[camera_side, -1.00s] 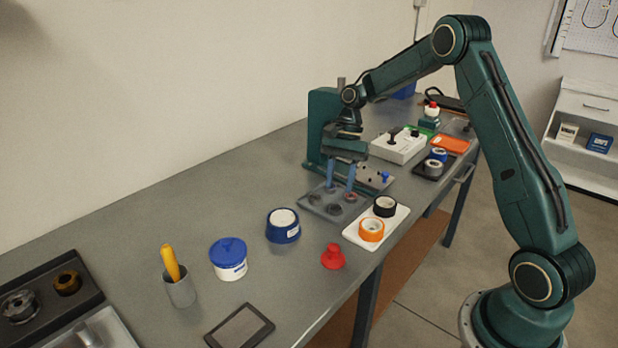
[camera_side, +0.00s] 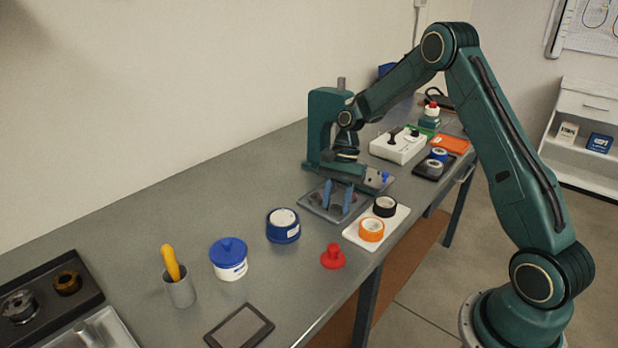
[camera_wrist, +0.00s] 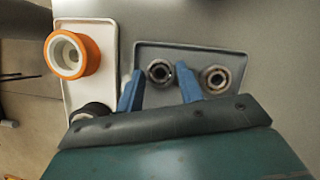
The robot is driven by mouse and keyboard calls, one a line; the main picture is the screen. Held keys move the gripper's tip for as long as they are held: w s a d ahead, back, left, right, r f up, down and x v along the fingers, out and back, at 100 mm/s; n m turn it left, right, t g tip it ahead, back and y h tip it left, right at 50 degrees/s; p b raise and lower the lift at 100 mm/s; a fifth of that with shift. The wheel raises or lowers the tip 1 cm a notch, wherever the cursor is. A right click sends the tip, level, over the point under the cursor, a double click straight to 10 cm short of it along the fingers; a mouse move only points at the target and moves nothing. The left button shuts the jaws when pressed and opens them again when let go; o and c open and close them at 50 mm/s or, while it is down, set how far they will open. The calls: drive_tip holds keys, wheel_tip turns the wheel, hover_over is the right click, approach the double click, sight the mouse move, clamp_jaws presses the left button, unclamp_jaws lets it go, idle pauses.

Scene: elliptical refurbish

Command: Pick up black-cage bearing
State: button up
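A grey tray (camera_side: 318,210) holds round metal bearings and lies in front of the green press. In the wrist view the tray (camera_wrist: 195,51) shows two bearings. A bearing with a dark ring (camera_wrist: 160,72) lies between the fingertips, and a bearing with a lighter, brownish ring (camera_wrist: 215,78) lies to the right, outside the fingers. The dark one looks like the black-cage bearing, but the cage detail is too small to be sure. My gripper (camera_side: 337,205) is open, its blue fingers down at the tray. In the wrist view my gripper (camera_wrist: 159,70) has a finger on each side of the dark bearing, with gaps visible.
A white tray (camera_side: 350,236) with an orange roll (camera_side: 371,230) and a black roll (camera_side: 385,206) stands close on the right. The green press (camera_side: 322,130) stands behind. A blue-white tub (camera_side: 283,226) and a red knobbed piece (camera_side: 333,257) stand nearer the camera.

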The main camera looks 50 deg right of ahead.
sight(336, 205)
idle(0.3)
drive_tip(key=c, duration=0.6)
drive_tip(key=shift+r, duration=0.15)
drive_tip(key=shift+c, duration=0.3)
wheel_tip(336, 205, up, 10)
idle(0.5)
drive_tip(key=w+a, duration=0.5)
drive_tip(key=a, duration=0.8)
drive_tip(key=shift+w+a+r, duration=0.2)
drive_tip(key=shift+a+r, duration=0.05)
drive_tip(key=shift+r, duration=0.15)
